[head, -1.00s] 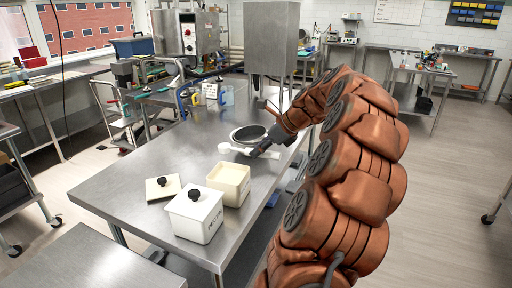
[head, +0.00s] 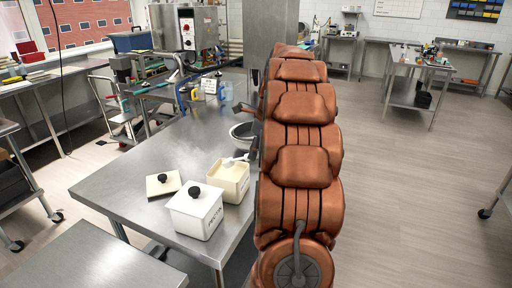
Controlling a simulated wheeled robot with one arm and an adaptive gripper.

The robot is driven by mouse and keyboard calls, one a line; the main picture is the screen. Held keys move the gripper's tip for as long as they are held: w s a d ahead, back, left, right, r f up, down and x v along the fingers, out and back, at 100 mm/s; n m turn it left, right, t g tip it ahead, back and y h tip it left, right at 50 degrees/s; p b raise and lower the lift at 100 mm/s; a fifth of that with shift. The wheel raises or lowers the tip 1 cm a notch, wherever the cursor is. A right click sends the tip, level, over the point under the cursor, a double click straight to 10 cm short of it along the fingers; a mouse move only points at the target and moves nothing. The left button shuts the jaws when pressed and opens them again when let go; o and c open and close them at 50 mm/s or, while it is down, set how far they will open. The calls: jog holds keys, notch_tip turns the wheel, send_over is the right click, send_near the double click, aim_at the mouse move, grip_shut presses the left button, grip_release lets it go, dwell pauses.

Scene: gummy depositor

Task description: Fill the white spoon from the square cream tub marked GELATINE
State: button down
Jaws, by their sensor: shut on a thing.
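The white spoon (head: 232,161) is at the back rim of an open square cream tub (head: 235,190), its bowl over the opening. I cannot tell whether the bowl is in the pale contents or above them. My gripper (head: 253,152) is mostly hidden behind my arm; only a dark part shows, shut on the spoon's handle at the right. No lettering is readable on the open tub. A lidded cream tub (head: 193,222) with dark lettering, too small to read surely, stands in front of it to the left.
A loose square lid with a black knob (head: 162,184) lies left of the tubs on the steel table (head: 130,190). A round metal pan (head: 242,133) stands behind the open tub, partly hidden by my arm. The table's left part is clear.

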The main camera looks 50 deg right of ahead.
notch_tip(320, 180, down, 6)
jog(key=shift+f+b, duration=0.2)
jog(key=shift+b, duration=0.2)
dwell(0.5)
jog(key=shift+s+a+f, duration=0.1)
jog(key=shift+a, duration=0.05)
dwell(0.9)
jog(key=shift+g, duration=0.6)
jog(key=shift+r+p, duration=2.9)
jog(key=shift+r, duration=1.15)
jog(key=shift+f+b, duration=0.2)
jog(key=shift+b, duration=0.1)
jog(key=shift+s+d+t+b, duration=0.2)
jog(key=shift+t+b, duration=0.25)
jog(key=shift+t, duration=0.55)
jog(key=shift+s+d+r+t+y+b, duration=0.2)
jog(key=shift+t+y+b, duration=0.25)
jog(key=shift+t, duration=0.35)
jog(key=shift+s+r+t+y+b, duration=0.1)
jog(key=shift+s+t+y+b, duration=0.3)
jog(key=shift+t, duration=0.4)
jog(key=shift+w, duration=0.1)
